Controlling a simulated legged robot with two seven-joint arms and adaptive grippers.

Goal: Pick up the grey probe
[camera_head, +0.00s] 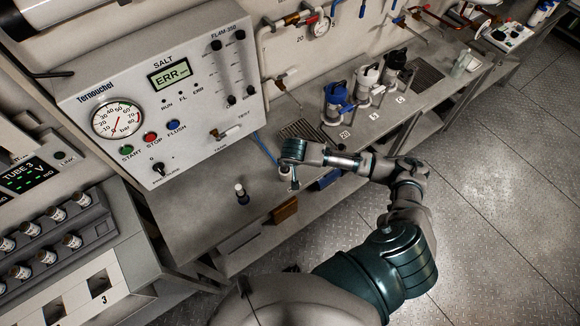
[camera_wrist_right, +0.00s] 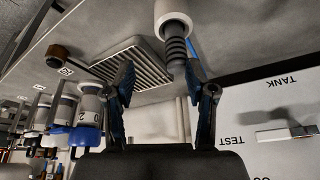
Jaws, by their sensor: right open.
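The grey probe (camera_wrist_right: 177,47) is a dark grey ribbed piece standing in a white round holder (camera_wrist_right: 173,14) in the right wrist view, with a blue cable beside it. My right gripper (camera_wrist_right: 161,80) is open and empty; the probe shows between its fingers, closer to the right-hand finger in the picture. I cannot tell whether that finger touches it. In the head view my right gripper (camera_head: 290,180) points down over the bench near its front edge, and largely hides the probe there. My left gripper is not in view.
A small white-topped dark item (camera_head: 241,194) stands left of the gripper. A slotted drain (camera_head: 305,131) and blue, white and black bottles (camera_head: 338,100) are beyond. Bare bench (camera_head: 195,225) lies at left.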

